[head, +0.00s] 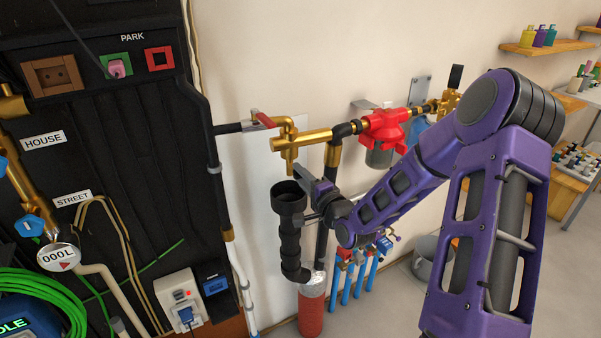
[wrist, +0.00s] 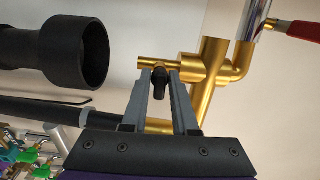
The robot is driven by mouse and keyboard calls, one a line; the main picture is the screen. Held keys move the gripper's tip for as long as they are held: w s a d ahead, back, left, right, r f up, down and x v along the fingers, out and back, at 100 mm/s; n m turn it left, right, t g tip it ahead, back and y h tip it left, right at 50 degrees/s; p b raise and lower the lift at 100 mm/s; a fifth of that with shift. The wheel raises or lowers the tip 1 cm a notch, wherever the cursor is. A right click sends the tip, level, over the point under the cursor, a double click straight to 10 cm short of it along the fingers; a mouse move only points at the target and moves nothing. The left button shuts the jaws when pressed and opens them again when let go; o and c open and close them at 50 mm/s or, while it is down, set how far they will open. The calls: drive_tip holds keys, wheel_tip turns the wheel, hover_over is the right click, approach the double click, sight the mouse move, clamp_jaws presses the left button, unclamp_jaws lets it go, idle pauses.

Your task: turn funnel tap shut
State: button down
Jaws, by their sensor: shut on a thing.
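The funnel tap is a small brass fitting with a dark handle (wrist: 160,82) in the wrist view, joined to a brass pipe (wrist: 212,75). In the head view the brass pipework (head: 290,143) stands just above the black funnel (head: 289,198). My gripper (wrist: 161,85) is shut on the dark handle, with a grey finger on each side of it. In the head view my gripper (head: 306,175) is beside the funnel's rim, and its tips and the handle are mostly hidden. The funnel (wrist: 70,52) is also at the left of the wrist view, apart from the fingers.
A red lever (head: 264,119) sits on the pipe at upper left. A red valve body (head: 385,127) is on the line to the right. The black panel (head: 120,150) is at left. A red cylinder (head: 311,308) and blue pipes (head: 358,280) are below.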

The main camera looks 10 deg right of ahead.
drive_tip(key=shift+r+m, duration=0.1)
drive_tip(key=shift+m, duration=0.2)
drive_tip(key=c, duration=0.9)
unclamp_jaws()
drive_tip(key=shift+o, duration=0.2)
